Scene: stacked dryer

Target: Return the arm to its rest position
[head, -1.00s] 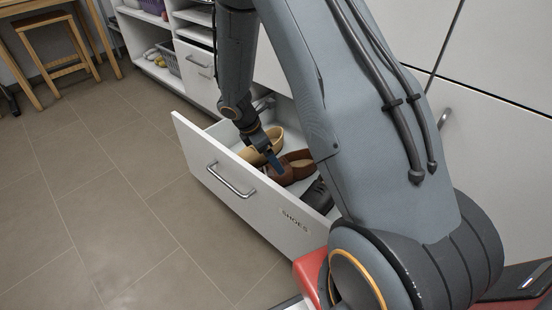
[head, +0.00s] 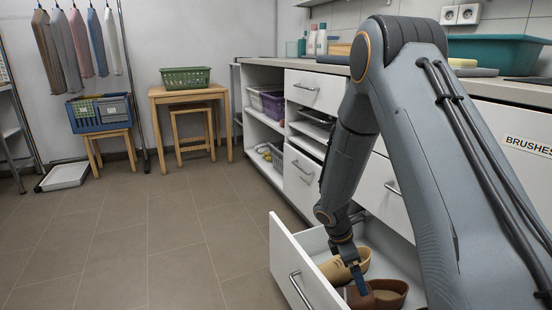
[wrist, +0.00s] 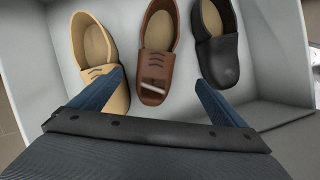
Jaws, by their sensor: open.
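My gripper (head: 358,279) reaches down into an open drawer (head: 283,262) at the lower middle of the head view. In the wrist view my gripper (wrist: 160,92) is open, its two blue fingers spread and nothing between them held. A brown shoe (wrist: 157,50) lies in the drawer just ahead, between the fingertips in the picture. A tan shoe (wrist: 96,62) lies left of it and a black shoe (wrist: 218,50) right of it. The tan shoe also shows in the head view (head: 340,266). My arm hides part of the drawer.
A counter with more drawers and shelves runs behind my arm, with a teal basin (head: 497,50) on top. A wooden table with a green basket (head: 186,78), stools and a clothes rack stand at the back left. The floor (head: 150,240) left of the drawer is clear.

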